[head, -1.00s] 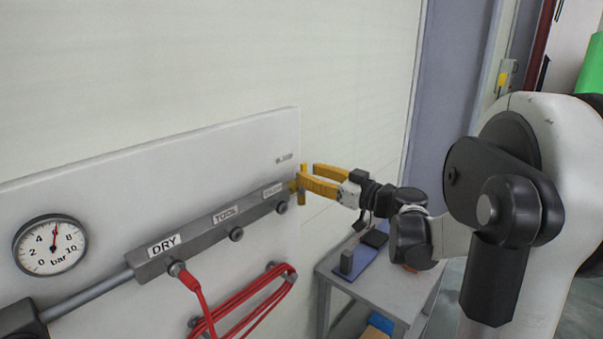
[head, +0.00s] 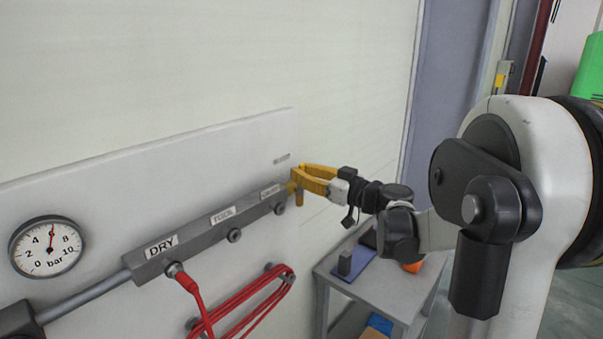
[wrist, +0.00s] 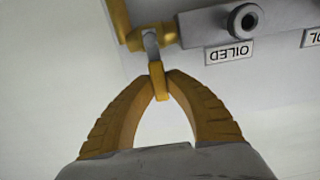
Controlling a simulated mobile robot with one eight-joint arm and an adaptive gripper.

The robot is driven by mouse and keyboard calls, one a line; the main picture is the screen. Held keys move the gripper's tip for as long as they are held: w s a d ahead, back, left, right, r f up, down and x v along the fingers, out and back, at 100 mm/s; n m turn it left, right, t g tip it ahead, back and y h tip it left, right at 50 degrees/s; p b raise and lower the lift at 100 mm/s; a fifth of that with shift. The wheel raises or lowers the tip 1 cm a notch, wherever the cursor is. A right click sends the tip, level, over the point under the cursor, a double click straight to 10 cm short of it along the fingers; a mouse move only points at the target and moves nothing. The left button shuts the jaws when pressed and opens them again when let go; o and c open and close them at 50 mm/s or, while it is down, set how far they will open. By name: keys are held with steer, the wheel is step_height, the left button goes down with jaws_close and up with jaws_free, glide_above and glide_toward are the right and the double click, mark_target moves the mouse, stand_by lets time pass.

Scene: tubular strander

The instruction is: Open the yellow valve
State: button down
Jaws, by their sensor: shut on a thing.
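The yellow valve (head: 298,195) sits at the right end of the grey manifold (head: 205,236), beside its OILED outlet. In the wrist view the brass-yellow valve body (wrist: 153,38) is at the top, with a grey stem and a small yellow lever (wrist: 157,72) pointing toward me. My gripper (head: 301,175) has yellow fingers that reach the valve from the right. In the wrist view the tips of my gripper (wrist: 159,88) are shut on the lever's end, one on each side. The fingertips partly hide the lever in the head view.
A pressure gauge (head: 47,247) reads about 5 bar at left. A red hose (head: 193,290) is plugged in at DRY, and its coil (head: 245,308) hangs below the manifold. A grey table (head: 385,295) with small items stands below my arm. The wall above is clear.

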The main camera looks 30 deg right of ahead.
steer(key=shift+d, duration=0.1)
steer(key=w+d+f+m+b, duration=0.2)
steer(key=d+f+m+b, duration=0.3)
steer(key=m, duration=1.2)
steer(key=shift+f+m, duration=0.4)
stand_by(0.4)
steer(key=c, duration=1.4)
jaws_free()
steer(key=shift+o, duration=0.2)
steer(key=shift+s+d, duration=0.1)
